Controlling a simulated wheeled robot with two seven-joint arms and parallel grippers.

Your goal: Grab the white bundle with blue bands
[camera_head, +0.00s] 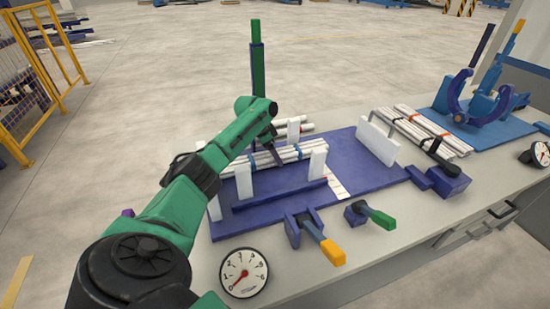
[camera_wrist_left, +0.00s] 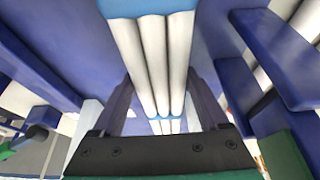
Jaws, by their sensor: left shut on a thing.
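The white bundle with blue bands (camera_head: 290,154) lies across the white uprights of a blue fixture (camera_head: 350,180) in the head view. My left gripper (camera_head: 275,152) reaches over it from the left and is shut on it; the arm hides part of the bundle. In the left wrist view the bundle's white pipes (camera_wrist_left: 152,65) run between the two fingers of the gripper (camera_wrist_left: 160,105). One blue band (camera_wrist_left: 150,8) shows at the top and another (camera_wrist_left: 165,126) lower down. My right gripper is not in view.
More white pipes (camera_head: 306,128) lie just behind the bundle. A red-banded white bundle (camera_head: 415,128) lies to the right, near a blue clamp (camera_head: 490,103). A gauge (camera_head: 244,272), a yellow-handled lever (camera_head: 325,245) and a green-handled lever (camera_head: 375,215) stand along the front.

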